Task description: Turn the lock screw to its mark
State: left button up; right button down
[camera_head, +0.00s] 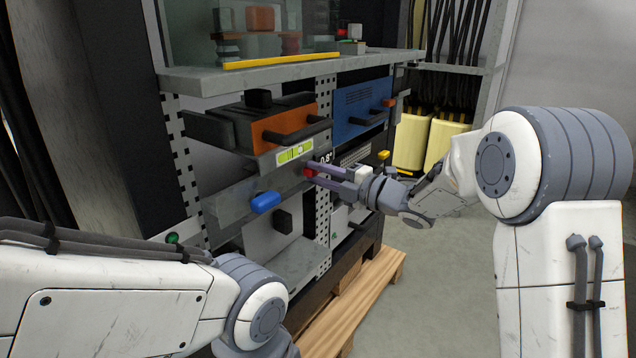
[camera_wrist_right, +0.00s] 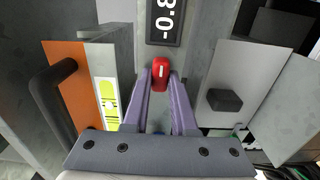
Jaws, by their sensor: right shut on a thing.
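The lock screw is a small red knob (camera_head: 310,172) on the rack's front, beside a black display (camera_head: 326,157) that reads about 0.8°. My right gripper (camera_head: 316,174) reaches it from the right and is shut on it. In the right wrist view the red knob (camera_wrist_right: 161,70) with a short white line sits between the purple fingertips of my right gripper (camera_wrist_right: 161,85). The display (camera_wrist_right: 164,22) is just above it there. A mark for the screw cannot be made out. My left arm comes in at lower left; its gripper is not in view.
A yellow-green spirit level (camera_head: 295,152) lies by the orange-fronted unit (camera_head: 285,125), with a blue-fronted unit (camera_head: 362,106) to the right. A blue knob (camera_head: 265,202) sticks out left of the screw. A wooden pallet (camera_head: 350,305) is below. Open floor lies to the right.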

jog(key=shift+f, duration=0.15)
dwell(0.3)
jog(key=c, duration=1)
grip_release()
jog(key=shift+s+d, duration=0.1)
jog(key=p+v, duration=0.1)
jog(key=v, duration=0.9)
jog(key=shift+d, duration=0.15)
